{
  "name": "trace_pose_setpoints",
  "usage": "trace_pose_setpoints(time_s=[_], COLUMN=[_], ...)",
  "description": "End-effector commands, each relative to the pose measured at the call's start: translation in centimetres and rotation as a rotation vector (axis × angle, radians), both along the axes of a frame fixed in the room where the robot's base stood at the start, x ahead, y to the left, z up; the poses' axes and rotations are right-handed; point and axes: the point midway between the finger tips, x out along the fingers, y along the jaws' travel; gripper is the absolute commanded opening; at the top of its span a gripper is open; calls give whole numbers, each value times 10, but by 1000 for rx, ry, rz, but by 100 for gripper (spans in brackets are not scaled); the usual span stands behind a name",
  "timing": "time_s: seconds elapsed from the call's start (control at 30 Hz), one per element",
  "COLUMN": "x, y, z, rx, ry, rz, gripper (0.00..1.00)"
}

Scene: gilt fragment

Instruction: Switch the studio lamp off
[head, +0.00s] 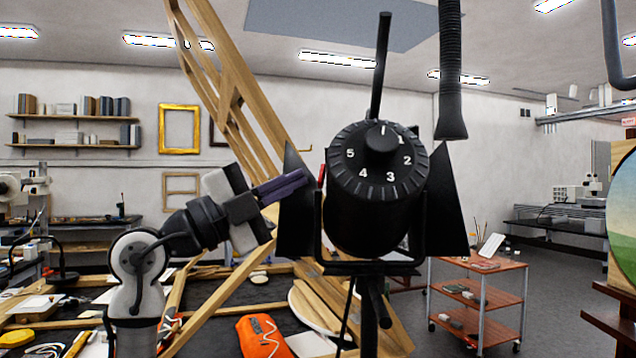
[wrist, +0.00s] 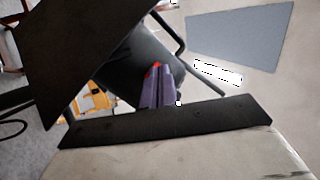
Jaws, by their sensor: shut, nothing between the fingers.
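The studio lamp (head: 372,222) is a black can on a stand, with its round back facing me. The back has a knob (head: 382,139) and a ring of white numbers, with the knob's mark pointing up. A small red switch (head: 321,172) sits on the lamp's left side. My gripper (head: 303,176) comes from the left, its purple fingers shut and empty, tips just left of the red switch. In the wrist view, the fingertips (wrist: 161,70) reach the lamp's black body (wrist: 150,60), and a bit of red (wrist: 157,65) shows at them. I cannot tell whether they touch it.
Black flaps (head: 295,215) flare out on both sides of the lamp, the left one close to my fingers. A wooden frame (head: 245,110) leans behind. An orange bag (head: 263,337) lies on the table below. A wooden cart (head: 480,295) stands right.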

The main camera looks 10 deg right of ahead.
Motion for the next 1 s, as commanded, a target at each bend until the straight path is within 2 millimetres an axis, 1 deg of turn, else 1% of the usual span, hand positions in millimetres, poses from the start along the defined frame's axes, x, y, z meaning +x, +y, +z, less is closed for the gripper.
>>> trace_pose_setpoints(time_s=[0.3, 1.0], x=[-3, -3], y=[-8, -12], z=[-2, -2], rx=[0, 0], ry=[0, -1], rz=[-1, -1], gripper=[0, 0])
